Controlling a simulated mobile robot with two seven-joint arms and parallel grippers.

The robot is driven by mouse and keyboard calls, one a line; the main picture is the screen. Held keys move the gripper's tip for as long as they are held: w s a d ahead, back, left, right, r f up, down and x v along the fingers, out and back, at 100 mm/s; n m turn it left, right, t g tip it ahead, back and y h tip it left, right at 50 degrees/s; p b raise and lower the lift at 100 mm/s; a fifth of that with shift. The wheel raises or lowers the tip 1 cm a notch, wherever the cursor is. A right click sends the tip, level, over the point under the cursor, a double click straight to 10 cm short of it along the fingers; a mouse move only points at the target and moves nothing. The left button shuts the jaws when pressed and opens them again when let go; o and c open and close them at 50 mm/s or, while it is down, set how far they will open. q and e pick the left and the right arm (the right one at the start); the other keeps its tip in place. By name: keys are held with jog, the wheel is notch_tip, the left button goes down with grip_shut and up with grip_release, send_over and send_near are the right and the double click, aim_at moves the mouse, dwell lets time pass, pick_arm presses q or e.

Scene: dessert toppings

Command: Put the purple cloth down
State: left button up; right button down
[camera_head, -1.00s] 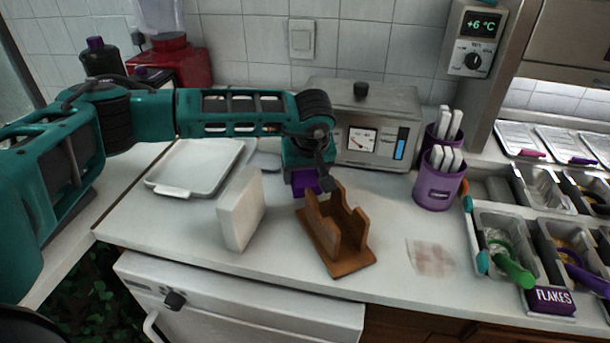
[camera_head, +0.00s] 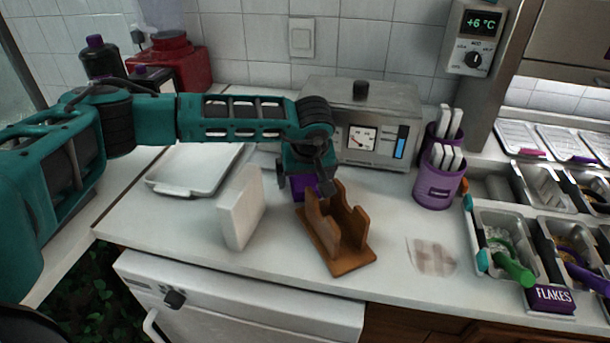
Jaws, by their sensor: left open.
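The purple cloth (camera_head: 299,185) shows as a small dark purple patch on the counter, just behind the brown wooden holder. My left gripper (camera_head: 305,186) is right at the cloth, pointing down, with its jaws apart. The gripper and the holder hide much of the cloth, and I cannot tell if the fingers still touch it. My right gripper is not in the view.
The wooden holder (camera_head: 338,246) stands close in front of the gripper, and a white block (camera_head: 241,208) stands to its left. A white tray (camera_head: 180,188) lies farther left. A metal device (camera_head: 375,110) is behind, with purple cups (camera_head: 437,190) to its right. A stained patch (camera_head: 432,258) marks the front counter.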

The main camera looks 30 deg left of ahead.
pick_arm(q)
jog(key=v, duration=1.2)
